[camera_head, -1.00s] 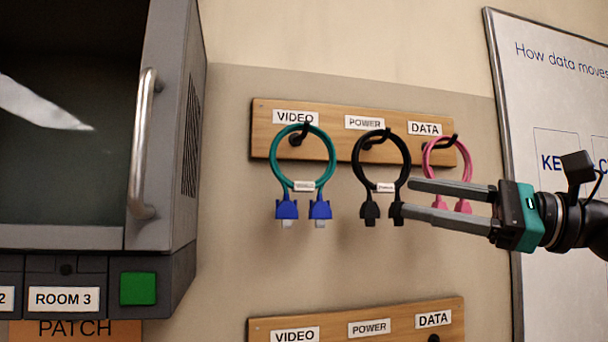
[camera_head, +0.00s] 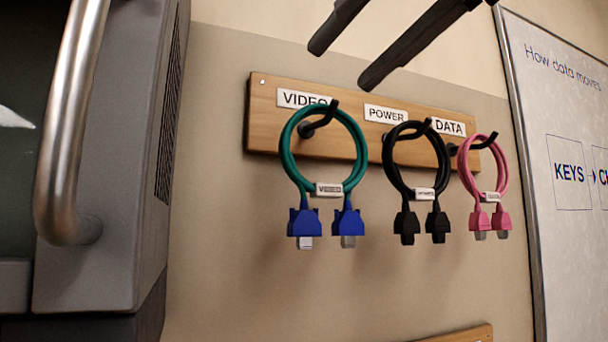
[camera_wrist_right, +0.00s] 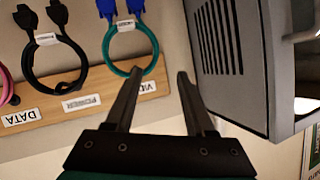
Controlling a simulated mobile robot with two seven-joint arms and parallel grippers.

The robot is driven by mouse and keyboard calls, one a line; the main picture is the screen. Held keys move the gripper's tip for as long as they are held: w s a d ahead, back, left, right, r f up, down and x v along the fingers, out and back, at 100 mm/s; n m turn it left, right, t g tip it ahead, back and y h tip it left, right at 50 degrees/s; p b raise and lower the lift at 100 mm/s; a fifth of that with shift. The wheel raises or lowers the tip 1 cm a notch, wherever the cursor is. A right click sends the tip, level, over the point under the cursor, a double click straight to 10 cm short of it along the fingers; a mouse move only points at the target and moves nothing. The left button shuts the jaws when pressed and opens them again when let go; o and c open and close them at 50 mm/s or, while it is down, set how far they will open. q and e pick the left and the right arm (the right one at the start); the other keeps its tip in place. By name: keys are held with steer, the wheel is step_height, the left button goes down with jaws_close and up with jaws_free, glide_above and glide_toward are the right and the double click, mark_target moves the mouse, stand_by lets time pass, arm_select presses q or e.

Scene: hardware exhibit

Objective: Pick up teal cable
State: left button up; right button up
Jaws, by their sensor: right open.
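The teal cable (camera_head: 285,160) hangs as a loop on a dark hook under the VIDEO label, with two blue connectors pointing down and a small white tag. It also shows in the right wrist view (camera_wrist_right: 154,44), upside down, left of the fingers. My right gripper (camera_head: 340,67) is open, its two dark fingers reaching in from the top above the board and the teal cable. In the right wrist view the gripper (camera_wrist_right: 160,74) has nothing between its fingers; the left finger overlaps the loop's edge in the picture. My left gripper is not in view.
A black cable (camera_head: 390,165) and a pink cable (camera_head: 463,165) hang on hooks to the right on the wooden board (camera_head: 265,115). A grey cabinet (camera_head: 120,200) with a metal handle (camera_head: 65,130) stands at the left. A whiteboard (camera_head: 560,100) is at the right.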

mark_target(285, 128)
steer(key=x, duration=0.9)
steer(key=shift+w, duration=0.3)
steer(key=shift+d+p+x, duration=0.15)
steer(key=shift+p+x, duration=0.1)
steer(key=shift+x, duration=1.1)
steer(key=shift+d+p+x, duration=0.2)
steer(key=shift+p+x, duration=0.05)
steer(key=shift+x, duration=1.1)
steer(key=shift+w+f, duration=0.2)
steer(key=shift+d, duration=0.1)
steer(key=shift+c, duration=0.2)
jaws_close()
steer(key=shift+r, duration=0.1)
